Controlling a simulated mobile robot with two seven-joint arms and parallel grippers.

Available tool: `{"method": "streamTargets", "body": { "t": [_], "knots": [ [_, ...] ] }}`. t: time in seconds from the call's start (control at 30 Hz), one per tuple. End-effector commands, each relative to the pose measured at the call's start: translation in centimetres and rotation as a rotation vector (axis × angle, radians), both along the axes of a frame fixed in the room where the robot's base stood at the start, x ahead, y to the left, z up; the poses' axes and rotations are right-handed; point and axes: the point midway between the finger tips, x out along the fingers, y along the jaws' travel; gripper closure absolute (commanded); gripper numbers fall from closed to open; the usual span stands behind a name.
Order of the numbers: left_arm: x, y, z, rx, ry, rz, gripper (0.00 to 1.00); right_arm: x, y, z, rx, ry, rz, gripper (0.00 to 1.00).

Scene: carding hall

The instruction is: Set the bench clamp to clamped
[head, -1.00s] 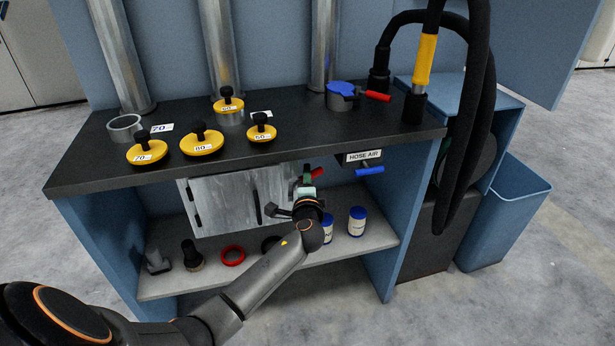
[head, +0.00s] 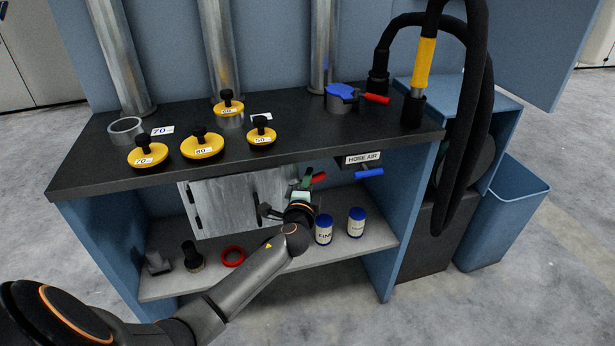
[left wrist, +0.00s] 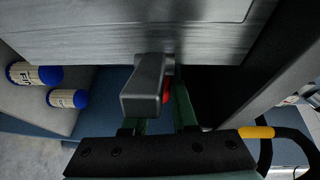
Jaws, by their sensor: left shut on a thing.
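The bench clamp appears to be the small fitting with a red part (head: 318,178) under the bench top's front edge, right of the grey cabinet door. In the left wrist view a dark grey block (left wrist: 143,88) stands before the fingers, with a bit of red (left wrist: 166,92) beside it. My left gripper (head: 305,185) reaches up under the bench edge and is shut on the clamp's handle; its fingers also show in the left wrist view (left wrist: 158,122). The grey block partly hides the grip. My right gripper is not in view.
A blue-handled HOSE AIR valve (head: 369,173) hangs to the right. Blue-capped jars (head: 356,222) and a red ring (head: 232,256) stand on the shelf below. The bench top (head: 300,135) carries yellow discs (head: 202,147) and a blue-lidded, red-handled fitting (head: 341,95).

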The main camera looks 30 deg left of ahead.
Motion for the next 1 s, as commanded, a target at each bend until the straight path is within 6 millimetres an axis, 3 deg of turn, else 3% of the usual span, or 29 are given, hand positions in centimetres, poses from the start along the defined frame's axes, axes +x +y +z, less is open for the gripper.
{"method": "streamTargets", "body": {
  "t": [0.5,1.0],
  "knots": [
    [-0.9,-1.3,0.0,0.002,0.003,-0.313,1.0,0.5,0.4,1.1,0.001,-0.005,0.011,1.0],
    [-1.1,-1.6,-0.1,0.0,0.001,-0.372,1.0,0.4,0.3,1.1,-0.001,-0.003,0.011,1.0]
  ]
}}
